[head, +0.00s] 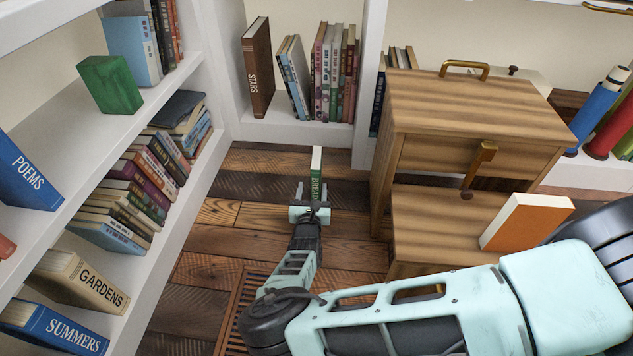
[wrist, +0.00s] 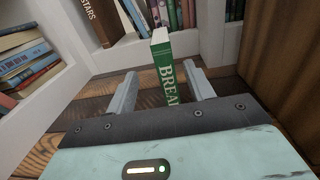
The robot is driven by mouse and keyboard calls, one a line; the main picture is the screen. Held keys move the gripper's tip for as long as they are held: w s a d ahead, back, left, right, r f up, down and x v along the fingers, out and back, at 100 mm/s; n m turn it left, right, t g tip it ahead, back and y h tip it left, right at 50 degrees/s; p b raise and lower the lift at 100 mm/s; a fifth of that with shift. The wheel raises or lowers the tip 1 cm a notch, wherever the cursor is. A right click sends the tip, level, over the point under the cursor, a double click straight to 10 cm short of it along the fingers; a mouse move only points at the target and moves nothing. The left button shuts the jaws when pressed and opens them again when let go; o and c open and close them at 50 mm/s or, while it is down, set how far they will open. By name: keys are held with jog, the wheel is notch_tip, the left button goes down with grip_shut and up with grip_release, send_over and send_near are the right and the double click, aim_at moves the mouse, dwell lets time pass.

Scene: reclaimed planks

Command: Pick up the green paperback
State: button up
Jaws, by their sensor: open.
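The green paperback (head: 316,176) stands upright on the plank floor, its green spine with white lettering facing me and its pale page edge on top. In the wrist view the green paperback (wrist: 167,62) rises between the fingers, its lower part hidden by my gripper body. My gripper (head: 312,196) is open, with one finger on each side of the book. In the wrist view my gripper (wrist: 160,88) shows a gap beside the book at each finger, wider on the left. I cannot tell how far the book reaches in between the fingers.
A white bookshelf (head: 180,75) runs along the left. More shelved books, including STARS (head: 257,68), stand behind. Plank floor (head: 250,185) is clear left of the book.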

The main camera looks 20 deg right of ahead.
aim_at(316, 165)
jog(key=b+x, duration=0.2)
jog(key=x, duration=0.3)
jog(key=shift+w+d+f+b, duration=0.1)
jog(key=shift+w+d+b, duration=0.05)
jog(key=shift+w+b, duration=0.15)
jog(key=b+x, duration=0.4)
jog(key=shift+d+f, duration=0.1)
jog(key=shift+d, duration=0.15)
jog(key=shift+w+d+r, duration=0.1)
jog(key=shift+w+r, duration=0.15)
jog(key=shift+w, duration=0.2)
grip_shut()
